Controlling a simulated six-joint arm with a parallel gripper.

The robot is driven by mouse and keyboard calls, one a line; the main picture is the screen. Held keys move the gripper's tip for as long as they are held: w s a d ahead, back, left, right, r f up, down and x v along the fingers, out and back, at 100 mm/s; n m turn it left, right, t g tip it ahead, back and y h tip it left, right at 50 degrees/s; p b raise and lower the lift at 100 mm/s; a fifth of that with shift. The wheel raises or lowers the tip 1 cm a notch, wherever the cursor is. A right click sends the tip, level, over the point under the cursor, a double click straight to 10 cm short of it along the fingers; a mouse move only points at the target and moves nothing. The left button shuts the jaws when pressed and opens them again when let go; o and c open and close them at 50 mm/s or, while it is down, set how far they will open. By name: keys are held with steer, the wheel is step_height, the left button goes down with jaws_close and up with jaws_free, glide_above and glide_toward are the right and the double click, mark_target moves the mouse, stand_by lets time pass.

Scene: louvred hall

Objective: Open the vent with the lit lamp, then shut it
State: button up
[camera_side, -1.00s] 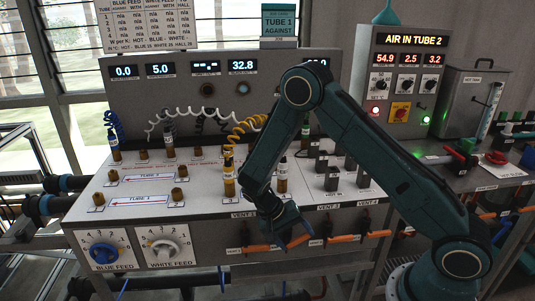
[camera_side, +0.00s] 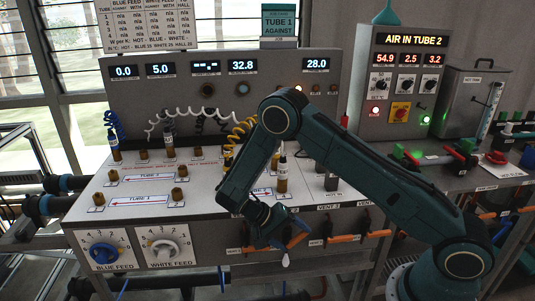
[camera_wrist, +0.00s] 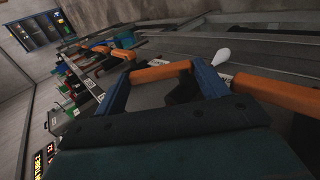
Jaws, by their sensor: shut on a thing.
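My gripper (camera_side: 283,243) is at the front of the bench, below the VENT labels. In the wrist view its two blue fingers (camera_wrist: 163,80) are shut on an orange vent handle (camera_wrist: 160,72), one finger on each side. The held handle (camera_side: 298,241) looks tilted in the side view, and its label is hidden by my arm. A white teardrop shape (camera_side: 286,261) hangs just below my gripper; it also shows beside a finger in the wrist view (camera_wrist: 221,54). Which vent lamp is lit I cannot tell.
Further orange handles (camera_side: 345,238) sit to the right, close to my gripper; one shows close by in the wrist view (camera_wrist: 282,94). Blue feed (camera_side: 103,252) and white feed (camera_side: 163,248) dials are on the left. Brass posts and coiled leads stand on the bench top.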

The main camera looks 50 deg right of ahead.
steer(key=o, duration=1)
steer(key=shift+t+y, duration=0.4)
steer(key=shift+s+d+f+t+y, duration=0.1)
steer(key=shift+s+d+t+y, duration=0.15)
steer(key=shift+t+y, duration=0.3)
steer(key=shift+s+d+t+y, duration=0.2)
steer(key=shift+d+t+y, duration=0.05)
steer(key=shift+t+y, duration=0.3)
steer(key=shift+s+d+f+t+y, duration=0.15)
steer(key=shift+t+y, duration=0.4)
steer(key=shift+s+d+f+t+y, duration=0.15)
steer(key=shift+s+f+t+y, duration=0.05)
steer(key=shift+t+y, duration=0.4)
steer(key=shift+s+d+f+t+y, duration=0.15)
steer(key=shift+t+y, duration=0.4)
steer(key=shift+r, duration=0.15)
step_height(320, 180, up, 14)
step_height(320, 180, up, 14)
steer(key=f+n+t, duration=0.1)
steer(key=n+t, duration=0.2)
steer(key=n, duration=0.2)
glide_above(300, 234)
steer(key=s+a, duration=0.5)
steer(key=s, duration=0.2)
steer(key=shift+s+a+r+n+t, duration=0.2)
steer(key=shift+s+r+n+t, duration=0.3)
steer(key=shift+s+r, duration=0.75)
